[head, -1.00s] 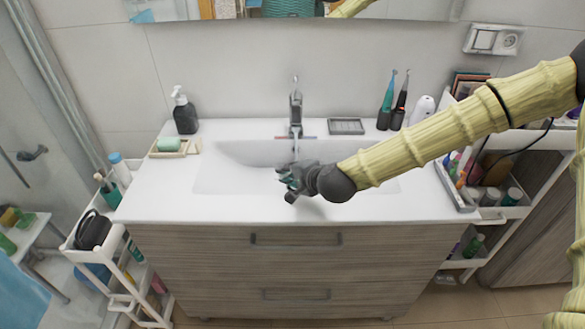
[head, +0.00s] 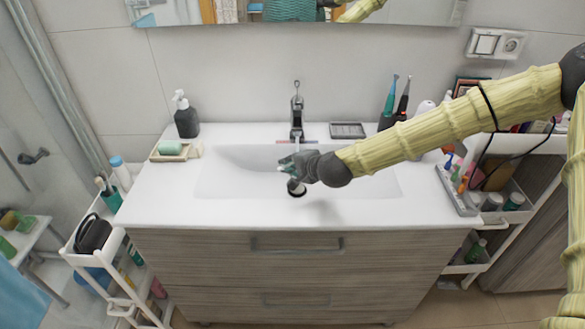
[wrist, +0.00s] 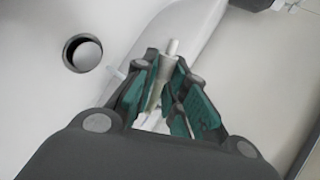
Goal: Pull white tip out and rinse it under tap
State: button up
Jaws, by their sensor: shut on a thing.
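The white tip (wrist: 172,68) is a small pale cylinder with a narrower end. It stands between my gripper's teal-padded fingers in the wrist view, and they are shut on it. Its lower part is partly hidden by the fingers. My gripper (head: 288,164) is over the basin of the white sink (head: 225,178), in front of and below the spout of the dark metal tap (head: 297,112). The tip is too small to make out clearly in the head view. I cannot tell whether water is running.
The round drain (wrist: 85,53) is left of my gripper in the wrist view. A soap dispenser (head: 186,119) and soap dish (head: 172,150) stand left on the counter. A dark tray (head: 347,130) and electric toothbrushes (head: 390,98) stand right of the tap. Carts flank the vanity.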

jog(key=shift+w+a+f+b, duration=0.1)
jog(key=shift+w+f+b, duration=0.1)
jog(key=shift+w, duration=1.1)
jog(key=shift+w+d+f+b, duration=0.1)
jog(key=shift+w+f+b, duration=0.1)
jog(key=shift+w, duration=1.05)
jog(key=shift+w+a+f+b, duration=0.1)
jog(key=shift+w+f, duration=0.1)
jog(key=shift+w, duration=1.1)
jog(key=shift+d, duration=0.5)
jog(key=shift+d, duration=0.1)
jog(key=shift+a, duration=0.55)
jog(key=shift+s, duration=0.1)
